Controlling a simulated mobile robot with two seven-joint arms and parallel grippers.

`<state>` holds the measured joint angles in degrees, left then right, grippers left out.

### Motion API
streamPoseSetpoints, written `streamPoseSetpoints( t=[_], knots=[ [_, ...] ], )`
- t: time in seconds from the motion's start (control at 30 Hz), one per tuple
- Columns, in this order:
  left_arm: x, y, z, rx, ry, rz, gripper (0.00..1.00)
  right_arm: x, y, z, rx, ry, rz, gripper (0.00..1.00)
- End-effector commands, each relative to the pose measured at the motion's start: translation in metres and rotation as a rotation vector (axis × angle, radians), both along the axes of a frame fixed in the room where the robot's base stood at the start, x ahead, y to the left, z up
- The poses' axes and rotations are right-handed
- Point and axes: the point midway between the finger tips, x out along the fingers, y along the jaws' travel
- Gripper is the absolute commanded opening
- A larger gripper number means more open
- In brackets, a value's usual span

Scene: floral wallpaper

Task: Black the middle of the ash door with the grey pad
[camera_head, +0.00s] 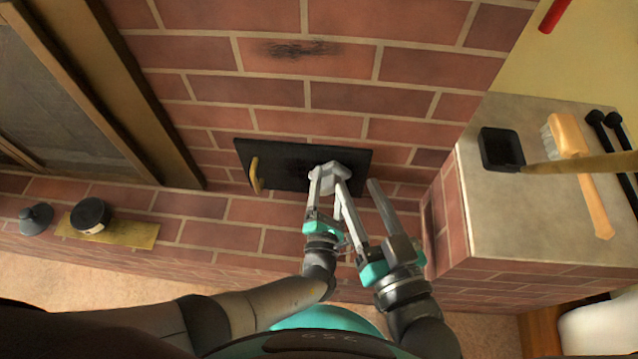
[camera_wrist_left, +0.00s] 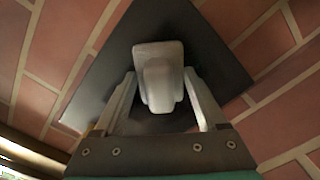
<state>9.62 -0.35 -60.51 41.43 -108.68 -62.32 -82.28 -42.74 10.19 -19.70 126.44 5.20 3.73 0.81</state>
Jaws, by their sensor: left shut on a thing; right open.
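The ash door (camera_head: 215,152) is not at this point's brick edge but the dark plate itself (camera_head: 270,160), set low on the brick wall with a yellow handle (camera_head: 254,175) at its left. My left gripper (camera_head: 330,182) is shut on the pale grey pad (camera_head: 346,169), in front of the door's middle to right part. In the left wrist view the pad (camera_wrist_left: 158,75) sits between the fingers with the dark door (camera_wrist_left: 95,85) behind; I cannot tell whether they touch. My right gripper (camera_head: 358,190) is open and empty, close beside the left one.
At right, a stone-topped brick block (camera_head: 490,215) bears a black square dish (camera_head: 502,150), a brush (camera_head: 570,135) and dark tools. At left, a black tin (camera_head: 90,214) stands on a brass plate (camera_head: 140,236). A dark smudge (camera_head: 295,49) marks the upper bricks.

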Motion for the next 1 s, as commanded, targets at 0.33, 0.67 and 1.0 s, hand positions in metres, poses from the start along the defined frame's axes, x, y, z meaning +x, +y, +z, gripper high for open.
streamPoseSetpoints(
  t=[0.33, 0.67, 1.0],
  knots=[
    [-0.001, -0.017, -0.001, 0.0, -0.001, 0.001, 0.14, 0.0, 0.0, -0.007, 0.0, 0.0, 0.0, 0.5],
    [-0.001, -0.044, -0.002, -0.001, 0.001, 0.002, 0.14, 0.0, 0.0, -0.019, 0.0, 0.0, 0.0, 0.5],
    [-0.001, -0.052, 0.001, -0.003, 0.0, 0.001, 0.14, 0.0, 0.0, -0.02, 0.0, 0.0, 0.0, 0.5]
  ],
)
